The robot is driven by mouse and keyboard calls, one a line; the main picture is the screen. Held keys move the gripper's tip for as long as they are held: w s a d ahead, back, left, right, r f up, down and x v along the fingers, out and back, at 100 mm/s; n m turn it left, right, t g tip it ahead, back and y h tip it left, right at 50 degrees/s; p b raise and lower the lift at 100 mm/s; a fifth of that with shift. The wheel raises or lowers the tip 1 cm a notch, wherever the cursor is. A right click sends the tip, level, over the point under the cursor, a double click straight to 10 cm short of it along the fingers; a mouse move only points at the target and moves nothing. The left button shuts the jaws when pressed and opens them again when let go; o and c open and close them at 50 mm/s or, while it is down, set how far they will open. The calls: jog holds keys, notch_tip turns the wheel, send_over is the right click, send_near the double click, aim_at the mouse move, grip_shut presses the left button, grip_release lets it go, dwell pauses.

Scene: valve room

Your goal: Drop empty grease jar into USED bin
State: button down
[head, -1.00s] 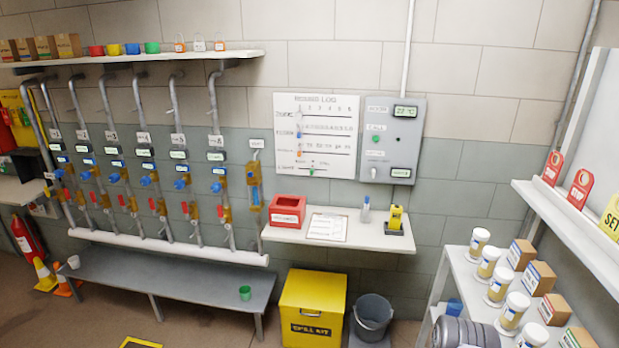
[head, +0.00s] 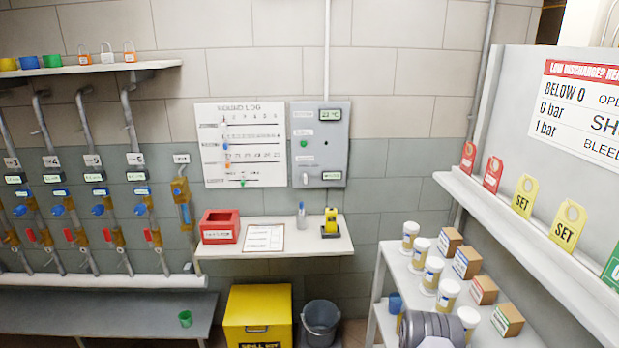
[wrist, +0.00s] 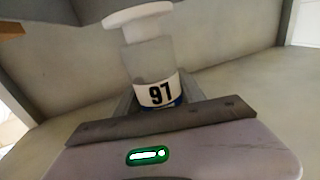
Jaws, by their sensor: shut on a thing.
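In the wrist view my gripper (wrist: 158,103) is shut on a jar (wrist: 148,60). The jar has a white lid, a clear, empty-looking body and a white label with "97" and a blue band. Its lower end is hidden behind the gripper. In the head view neither the held jar nor my gripper shows; only part of my grey arm is at the bottom right. No bin with a readable USED label shows. A red open box (head: 220,227) with a label too small to read sits on the wall shelf (head: 290,243).
A yellow spill kit box (head: 258,318) and a grey bucket (head: 320,321) stand below the shelf. On the right, a white rack (head: 393,262) holds several jars and cartons. Above it, a ledge (head: 560,265) carries coloured tags. A grey bench (head: 110,312) is at left.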

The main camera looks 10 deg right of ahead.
notch_tip(320, 180, down, 3)
jog(key=shift+r+b, duration=0.1)
jog(key=shift+b, duration=0.5)
jog(key=c, duration=0.6)
grip_release()
jog(key=shift+s+a, duration=0.1)
jog(key=a+p, duration=0.1)
jog(key=a, duration=0.4)
jog(key=s+a+p, duration=0.1)
jog(key=a, duration=0.5)
jog(key=s+a+p, duration=0.1)
jog(key=a, duration=0.5)
jog(key=shift+s+a, duration=0.1)
jog(key=shift+a, duration=0.05)
